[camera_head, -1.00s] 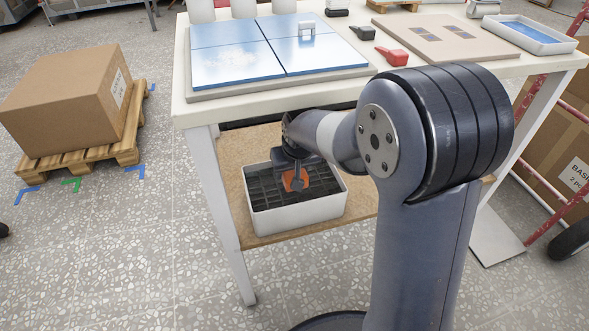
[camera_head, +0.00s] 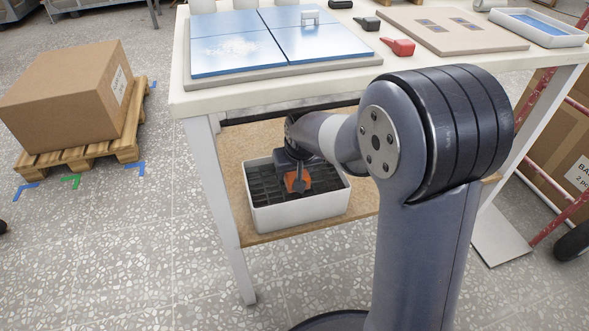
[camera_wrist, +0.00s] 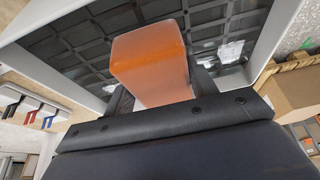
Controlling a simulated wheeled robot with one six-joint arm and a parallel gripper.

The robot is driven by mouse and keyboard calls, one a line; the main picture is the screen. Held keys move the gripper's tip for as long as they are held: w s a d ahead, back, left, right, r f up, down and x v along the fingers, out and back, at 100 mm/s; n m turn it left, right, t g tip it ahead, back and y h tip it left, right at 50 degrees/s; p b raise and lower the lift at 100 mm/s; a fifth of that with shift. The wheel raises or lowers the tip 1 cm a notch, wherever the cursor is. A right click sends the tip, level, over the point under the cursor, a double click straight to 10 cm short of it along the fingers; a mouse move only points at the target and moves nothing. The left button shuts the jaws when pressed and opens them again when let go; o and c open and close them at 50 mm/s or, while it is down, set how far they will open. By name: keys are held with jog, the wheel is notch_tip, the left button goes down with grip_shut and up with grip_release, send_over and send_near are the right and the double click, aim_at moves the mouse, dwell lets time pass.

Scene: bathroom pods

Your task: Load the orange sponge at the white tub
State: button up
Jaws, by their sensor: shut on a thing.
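The white tub (camera_head: 298,217) stands on the wooden lower shelf under the table, with a dark grid inside it. My gripper (camera_head: 297,183) is over the tub's inside, shut on the orange sponge (camera_head: 296,184). In the wrist view the orange sponge (camera_wrist: 150,62) sticks out from between the fingers, in front of the dark grid (camera_wrist: 75,45). I cannot tell whether the sponge touches the grid. The lower parts of the fingers are hidden in the wrist view.
The shelf (camera_head: 365,203) is bare right of the tub. A carton (camera_head: 65,100) sits on a pallet at left.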

jog(key=shift+f, duration=0.6)
dwell(1.5)
